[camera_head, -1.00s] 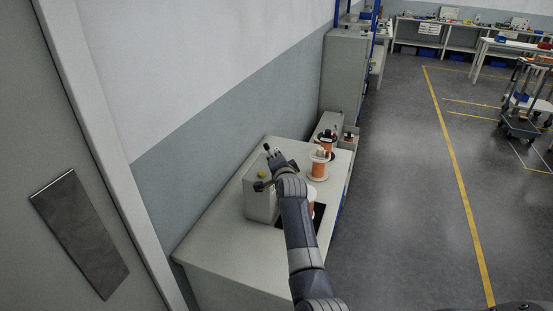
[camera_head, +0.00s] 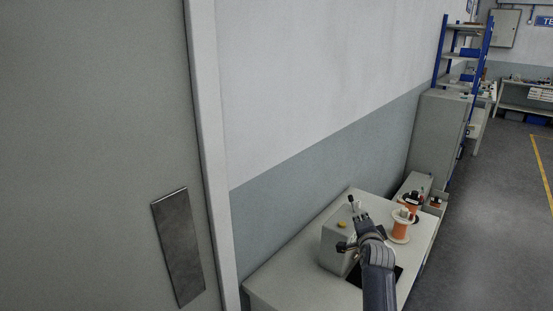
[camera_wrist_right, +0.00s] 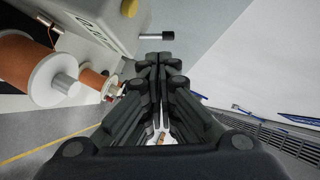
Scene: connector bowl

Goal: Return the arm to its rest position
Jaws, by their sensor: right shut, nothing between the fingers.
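My right arm comes up from the bottom of the head view and reaches over the workbench. My right gripper (camera_head: 355,212) is at the arm's end, above and beside a grey box-shaped machine with a yellow button (camera_head: 335,250). In the right wrist view the fingers of the right gripper (camera_wrist_right: 160,62) meet, shut, with nothing between them. The grey machine (camera_wrist_right: 88,20) shows there at the upper left, apart from the fingers. My left gripper is in neither view.
The workbench (camera_head: 295,272) stands against the wall, with orange wire spools (camera_head: 401,230) on its far right part. A grey cabinet (camera_head: 438,135) and a blue-framed shelf (camera_head: 463,50) stand beyond. A door (camera_head: 90,150) fills the left. The floor (camera_head: 500,220) at right is clear.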

